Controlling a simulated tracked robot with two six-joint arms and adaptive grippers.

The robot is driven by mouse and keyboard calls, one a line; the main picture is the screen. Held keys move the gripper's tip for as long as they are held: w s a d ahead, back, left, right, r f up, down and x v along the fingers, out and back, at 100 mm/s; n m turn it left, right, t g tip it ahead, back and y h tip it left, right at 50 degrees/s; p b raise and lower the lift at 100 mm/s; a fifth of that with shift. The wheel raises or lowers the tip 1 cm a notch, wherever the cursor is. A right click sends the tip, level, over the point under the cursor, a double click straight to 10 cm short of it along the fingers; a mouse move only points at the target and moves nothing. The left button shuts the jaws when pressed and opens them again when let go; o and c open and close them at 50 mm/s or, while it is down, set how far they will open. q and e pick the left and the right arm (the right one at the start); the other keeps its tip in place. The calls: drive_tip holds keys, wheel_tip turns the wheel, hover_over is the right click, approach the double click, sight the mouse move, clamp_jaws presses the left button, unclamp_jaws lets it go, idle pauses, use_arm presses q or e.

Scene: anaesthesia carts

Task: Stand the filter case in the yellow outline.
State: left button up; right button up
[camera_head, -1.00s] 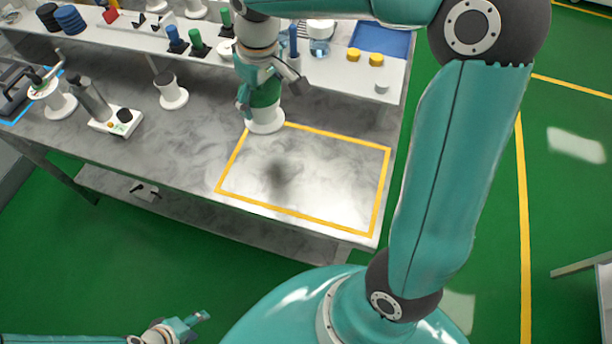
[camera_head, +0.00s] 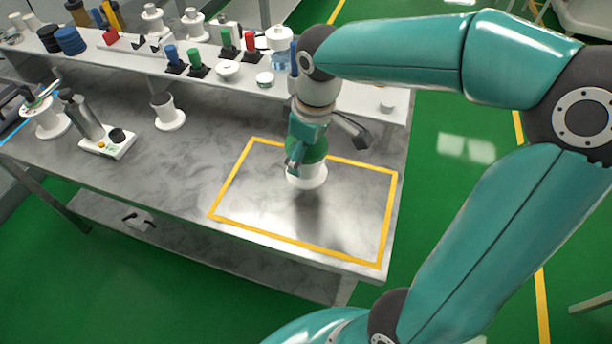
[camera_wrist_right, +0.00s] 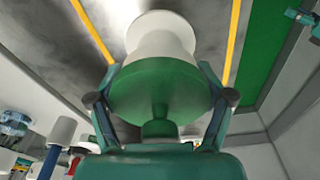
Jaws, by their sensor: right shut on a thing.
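The filter case (camera_head: 306,176) has a white flared base and a green body. It also shows in the right wrist view (camera_wrist_right: 160,38), with its green disc (camera_wrist_right: 158,92) between the fingers. My right gripper (camera_head: 300,155) is shut on the green part and holds the case roughly upright. The case is over the back middle part of the yellow outline (camera_head: 290,246), seen from the head. A dark shadow lies just in front of its base; I cannot tell whether the base touches the table. A small teal part, seemingly my left gripper (camera_wrist_right: 298,16), shows at the right wrist view's edge.
The outline's interior is otherwise bare on the grey table (camera_head: 150,195). A raised white shelf (camera_head: 215,80) with coloured and white items stands behind it. A white spool-shaped piece (camera_head: 167,112) and a small device (camera_head: 108,142) stand to the left.

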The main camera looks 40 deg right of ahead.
drive_tip(key=shift+f, duration=3.7)
drive_tip(key=shift+f+b, duration=0.25)
drive_tip(key=shift+b, duration=0.15)
drive_tip(key=o, duration=1.2)
drive_tip(key=shift+r, duration=0.1)
drive_tip(key=r, duration=0.4)
drive_tip(key=s+r+p, duration=0.1)
drive_tip(key=r, duration=0.7)
drive_tip(key=shift+s+d+r, duration=0.1)
drive_tip(key=shift+s+d, duration=0.05)
